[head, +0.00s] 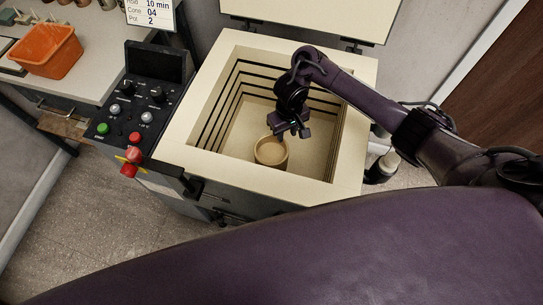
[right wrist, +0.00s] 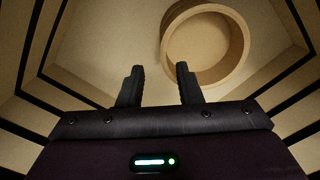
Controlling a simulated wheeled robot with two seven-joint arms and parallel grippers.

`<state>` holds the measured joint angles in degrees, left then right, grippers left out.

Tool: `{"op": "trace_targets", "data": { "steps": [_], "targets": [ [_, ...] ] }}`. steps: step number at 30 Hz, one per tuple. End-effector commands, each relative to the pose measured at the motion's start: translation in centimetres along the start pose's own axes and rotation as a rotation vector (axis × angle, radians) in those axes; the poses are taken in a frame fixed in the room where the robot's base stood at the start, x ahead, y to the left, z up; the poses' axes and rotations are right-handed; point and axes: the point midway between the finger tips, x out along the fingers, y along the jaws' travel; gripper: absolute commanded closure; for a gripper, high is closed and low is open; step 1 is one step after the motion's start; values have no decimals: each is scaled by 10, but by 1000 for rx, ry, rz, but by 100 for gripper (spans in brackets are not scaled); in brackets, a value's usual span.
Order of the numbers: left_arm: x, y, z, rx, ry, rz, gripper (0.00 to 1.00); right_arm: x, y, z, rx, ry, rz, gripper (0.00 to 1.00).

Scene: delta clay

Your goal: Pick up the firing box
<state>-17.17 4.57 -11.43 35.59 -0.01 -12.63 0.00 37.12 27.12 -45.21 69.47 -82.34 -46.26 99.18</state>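A round, open-topped tan vessel (head: 271,152), the only thing I see that could be the firing box, stands upright on the floor of the open kiln (head: 190,150). My right gripper (head: 293,133) hangs inside the kiln, above and slightly right of the vessel in the head view. In the right wrist view the vessel (right wrist: 206,45) lies ahead and to the right of my right gripper (right wrist: 159,72). The two fingers are apart with nothing between them, and they do not appear to touch the vessel. My left gripper is not in view.
The kiln's thick pale walls (head: 348,125) enclose my right gripper, and its lid (head: 310,12) stands open behind. A control panel (head: 135,115) with buttons is at left. An orange bin (head: 46,52) sits on a bench at the far left. A dark bottle (head: 383,165) stands right of the kiln.

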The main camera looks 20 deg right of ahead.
Motion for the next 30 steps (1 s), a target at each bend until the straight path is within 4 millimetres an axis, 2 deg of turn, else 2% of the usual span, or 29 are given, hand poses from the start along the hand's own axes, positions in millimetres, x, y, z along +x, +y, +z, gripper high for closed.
{"op": "trace_targets", "data": {
  "steps": [1,10,13,20,27,30],
  "targets": [
    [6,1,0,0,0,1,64,9,-1,1,1,-1,0,68],
    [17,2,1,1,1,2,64,49,-6,6,0,-2,1,68],
    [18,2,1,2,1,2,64,55,-6,6,0,0,2,68],
    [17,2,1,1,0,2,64,56,-6,6,-1,1,1,68],
    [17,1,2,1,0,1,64,55,-6,6,-1,1,2,98],
    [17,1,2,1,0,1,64,55,-5,6,0,1,2,100]
  ]
}}
